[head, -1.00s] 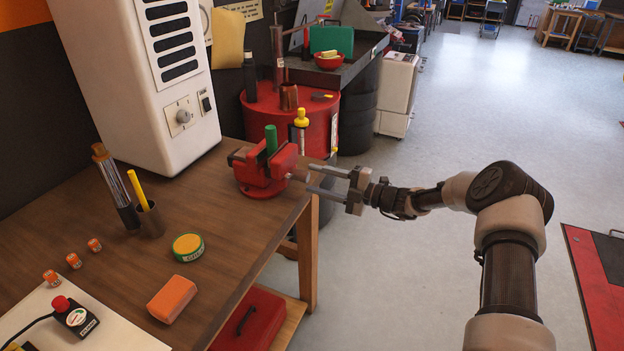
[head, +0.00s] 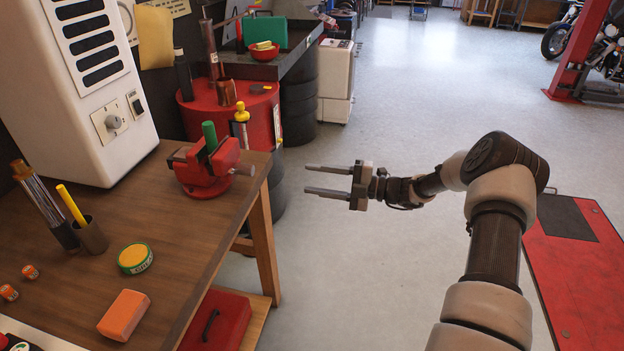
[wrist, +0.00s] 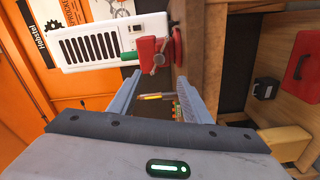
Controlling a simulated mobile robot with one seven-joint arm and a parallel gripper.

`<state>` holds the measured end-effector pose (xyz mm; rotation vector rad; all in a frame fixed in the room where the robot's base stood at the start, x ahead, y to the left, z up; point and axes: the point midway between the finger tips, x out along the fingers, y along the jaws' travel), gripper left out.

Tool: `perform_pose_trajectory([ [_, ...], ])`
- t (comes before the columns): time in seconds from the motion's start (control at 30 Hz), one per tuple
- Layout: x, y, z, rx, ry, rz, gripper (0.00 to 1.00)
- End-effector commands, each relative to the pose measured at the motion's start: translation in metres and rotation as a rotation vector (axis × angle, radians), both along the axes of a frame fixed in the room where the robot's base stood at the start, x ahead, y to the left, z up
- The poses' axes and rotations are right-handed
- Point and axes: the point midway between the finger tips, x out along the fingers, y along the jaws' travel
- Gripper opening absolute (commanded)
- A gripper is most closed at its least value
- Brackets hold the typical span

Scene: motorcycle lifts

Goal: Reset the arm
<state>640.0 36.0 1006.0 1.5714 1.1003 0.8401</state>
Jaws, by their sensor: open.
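My gripper (head: 330,180) is open and empty in the head view. It hangs in free air to the right of the workbench (head: 185,235), with its two fingers pointing left. My arm reaches out to it from the lower right. In the wrist view the two fingers (wrist: 158,100) stand apart with nothing held between them. The red vise (head: 205,170), with a green cylinder (head: 210,136) upright at its jaws, stands on the bench corner to the left of my fingertips, apart from them. The vise also shows in the wrist view (wrist: 158,52).
A red drum (head: 235,115) stands behind the bench. A red toolbox (head: 217,320) sits on the lower shelf. An orange block (head: 124,315) and a round tin (head: 135,258) lie on the bench. A red lift platform (head: 590,275) is at right. Grey floor (head: 400,110) around my gripper is clear.

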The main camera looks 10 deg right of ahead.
Motion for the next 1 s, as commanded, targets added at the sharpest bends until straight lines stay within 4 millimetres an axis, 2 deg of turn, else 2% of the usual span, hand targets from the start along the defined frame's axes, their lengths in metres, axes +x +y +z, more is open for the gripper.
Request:
perform_pose_trajectory([
  [0.27,0.0,0.001,0.001,-0.005,-0.004,0.003,0.44],
  [0.37,-0.006,0.009,0.012,-0.063,-0.06,0.037,0.44],
  [0.47,-0.022,0.028,0.034,-0.207,-0.205,0.125,0.44],
  [0.6,-0.063,0.056,0.071,-0.488,-0.532,0.336,0.44],
  [0.7,-0.097,0.066,0.096,-0.672,-0.791,0.513,0.44],
  [0.83,-0.142,0.07,0.126,-0.871,-1.132,0.759,0.44],
  [1.0,-0.2,0.061,0.166,-1.058,-1.577,1.114,0.44],
])
